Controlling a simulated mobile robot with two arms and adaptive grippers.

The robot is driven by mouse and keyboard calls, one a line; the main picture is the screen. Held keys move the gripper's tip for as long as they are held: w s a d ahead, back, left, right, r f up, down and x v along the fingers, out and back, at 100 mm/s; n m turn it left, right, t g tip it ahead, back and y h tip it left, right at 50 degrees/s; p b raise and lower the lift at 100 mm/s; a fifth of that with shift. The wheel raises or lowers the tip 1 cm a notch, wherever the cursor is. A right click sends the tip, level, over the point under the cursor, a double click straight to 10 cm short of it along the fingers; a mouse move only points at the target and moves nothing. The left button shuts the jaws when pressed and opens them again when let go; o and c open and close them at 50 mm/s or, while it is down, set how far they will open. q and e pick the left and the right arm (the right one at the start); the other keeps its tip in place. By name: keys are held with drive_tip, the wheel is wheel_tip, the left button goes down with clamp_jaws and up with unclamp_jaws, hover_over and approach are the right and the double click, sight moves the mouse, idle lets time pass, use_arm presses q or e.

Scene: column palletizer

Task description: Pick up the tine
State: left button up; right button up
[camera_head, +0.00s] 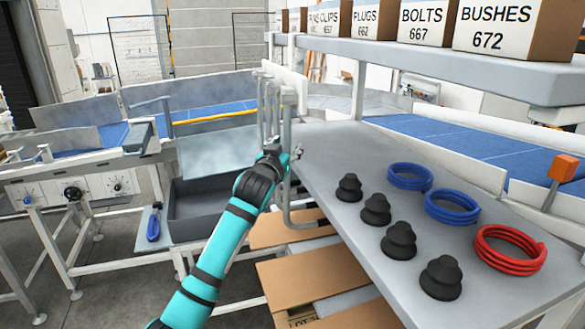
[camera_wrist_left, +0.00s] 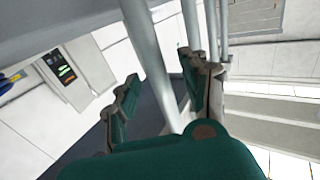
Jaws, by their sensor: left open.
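Several grey metal tines hang from a rack (camera_head: 287,75) at the left end of the grey shelf bench. The nearest tine (camera_head: 286,115) is a long rod, and its lower end bends into a hook below the bench top. My left gripper (camera_head: 285,152) is at this tine, partly hidden by its own wrist. In the left wrist view the two fingers of my left gripper (camera_wrist_left: 160,92) are open, and the grey rod of the tine (camera_wrist_left: 153,60) passes between them. I cannot tell whether either finger touches it. My right gripper is not in view.
The bench (camera_head: 340,150) holds several black suction cups (camera_head: 375,209), two blue coils (camera_head: 410,177) and a red coil (camera_head: 509,249). An upper shelf (camera_head: 450,65) carries labelled boxes. A dark tray (camera_head: 200,205) is left of my gripper.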

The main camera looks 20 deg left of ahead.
use_arm(q)
drive_tip(key=shift+w+f, duration=0.1)
drive_tip(key=shift+w, duration=0.25)
drive_tip(key=shift+c, duration=0.3)
clamp_jaws()
idle(0.4)
